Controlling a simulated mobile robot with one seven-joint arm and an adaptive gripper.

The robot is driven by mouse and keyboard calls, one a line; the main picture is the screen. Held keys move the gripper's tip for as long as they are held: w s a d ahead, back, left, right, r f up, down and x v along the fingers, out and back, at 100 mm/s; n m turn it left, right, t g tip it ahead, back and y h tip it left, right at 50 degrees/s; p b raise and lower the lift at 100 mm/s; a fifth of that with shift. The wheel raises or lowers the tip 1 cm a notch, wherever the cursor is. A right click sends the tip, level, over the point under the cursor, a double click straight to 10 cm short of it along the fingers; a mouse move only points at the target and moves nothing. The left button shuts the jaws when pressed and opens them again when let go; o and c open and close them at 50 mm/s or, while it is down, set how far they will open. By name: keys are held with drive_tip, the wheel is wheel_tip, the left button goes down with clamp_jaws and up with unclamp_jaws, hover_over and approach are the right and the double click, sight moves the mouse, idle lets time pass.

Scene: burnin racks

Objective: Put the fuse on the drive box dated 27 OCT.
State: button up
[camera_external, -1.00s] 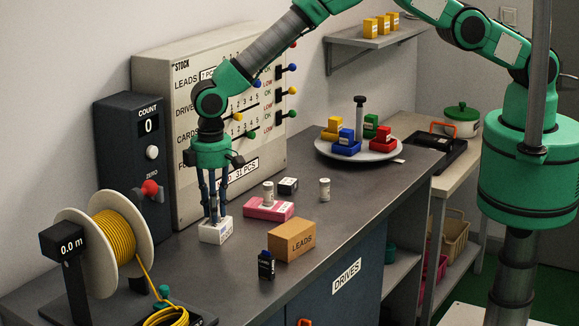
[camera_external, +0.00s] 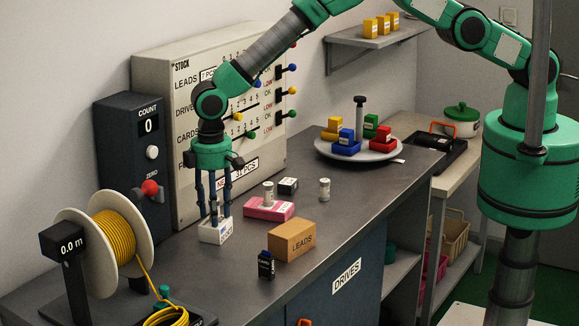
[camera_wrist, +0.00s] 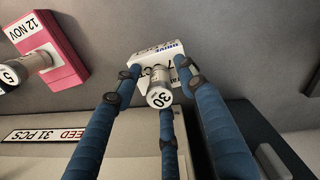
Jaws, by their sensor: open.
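The white drive box (camera_external: 215,233) stands on the bench below my gripper (camera_external: 213,216); in the wrist view its label (camera_wrist: 152,58) is partly hidden, with "DRIVE" and "7 OCT" readable. A pale fuse marked 30 (camera_wrist: 160,88) appears to stand upright on this box, between my fingers. My gripper (camera_wrist: 160,80) is open, its blue fingers spread around the fuse.
A pink box (camera_external: 268,211), dated 12 NOV in the wrist view, carries a fuse marked 5 (camera_wrist: 25,66). Another fuse (camera_external: 324,189) stands on the bench.

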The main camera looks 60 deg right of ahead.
wheel_tip(320, 180, up, 12)
drive_tip(key=shift+r+b, duration=0.1)
drive_tip(key=shift+b, duration=0.45)
idle(0.7)
drive_tip(key=shift+r, duration=0.1)
